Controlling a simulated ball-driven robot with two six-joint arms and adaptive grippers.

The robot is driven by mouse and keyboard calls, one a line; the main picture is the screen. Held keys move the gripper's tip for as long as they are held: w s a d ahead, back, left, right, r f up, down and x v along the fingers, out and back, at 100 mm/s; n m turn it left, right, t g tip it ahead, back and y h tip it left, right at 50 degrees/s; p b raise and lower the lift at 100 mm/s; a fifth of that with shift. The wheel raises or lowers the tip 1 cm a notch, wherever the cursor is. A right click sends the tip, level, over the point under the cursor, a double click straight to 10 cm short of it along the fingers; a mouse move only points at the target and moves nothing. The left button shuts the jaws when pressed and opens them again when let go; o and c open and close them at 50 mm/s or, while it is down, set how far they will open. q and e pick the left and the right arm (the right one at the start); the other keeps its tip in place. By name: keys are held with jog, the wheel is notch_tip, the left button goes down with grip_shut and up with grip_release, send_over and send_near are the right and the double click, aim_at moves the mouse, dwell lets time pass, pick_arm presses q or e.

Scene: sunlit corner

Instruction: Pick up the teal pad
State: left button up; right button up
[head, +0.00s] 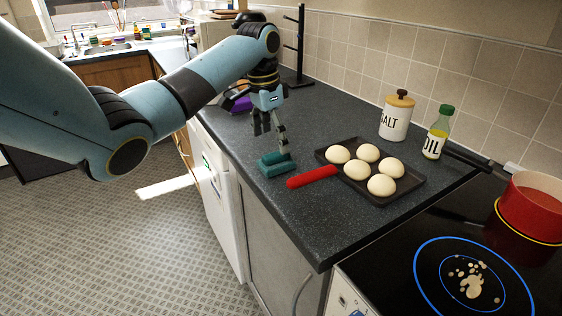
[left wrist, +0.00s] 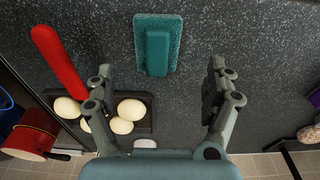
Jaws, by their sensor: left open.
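The teal pad (head: 277,163) lies on the dark speckled counter (head: 330,235) near its front edge, left of the red handle. It has a wide base and a narrower raised block on top. In the left wrist view the teal pad (left wrist: 172,30) shows whole, ahead of the fingertips and between their lines. My left gripper (head: 270,140) is above and just behind the pad, pointing down. In the left wrist view my left gripper (left wrist: 161,85) is open and empty, its fingers wide apart. My right gripper is not in view.
A dark tray (head: 407,192) with several pale buns and a red handle (head: 312,177) sits right of the pad. A salt jar (head: 396,118) and an oil bottle (head: 437,135) stand behind. A red pot (head: 527,215) is on the hob (head: 400,255). A purple item (head: 240,103) lies behind my gripper.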

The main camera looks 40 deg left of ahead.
aim_at(276, 154)
pick_arm(q)
jog(key=f, duration=0.5)
jog(key=shift+w+d+f, duration=0.3)
jog(key=shift+w+f, duration=0.05)
jog(key=shift+f, duration=0.05)
jog(key=c, duration=1.3)
jog(key=shift+o, duration=0.2)
jog(key=shift+r, duration=0.55)
notch_tip(276, 154, up, 3)
jog(key=shift+f, duration=0.2)
jog(key=w+d+r, duration=0.2)
jog(key=d+r, duration=0.5)
jog(key=d, duration=0.4)
jog(key=shift+d+r+b, duration=0.2)
jog(key=shift+d+b, duration=0.05)
jog(key=shift+b, duration=0.2)
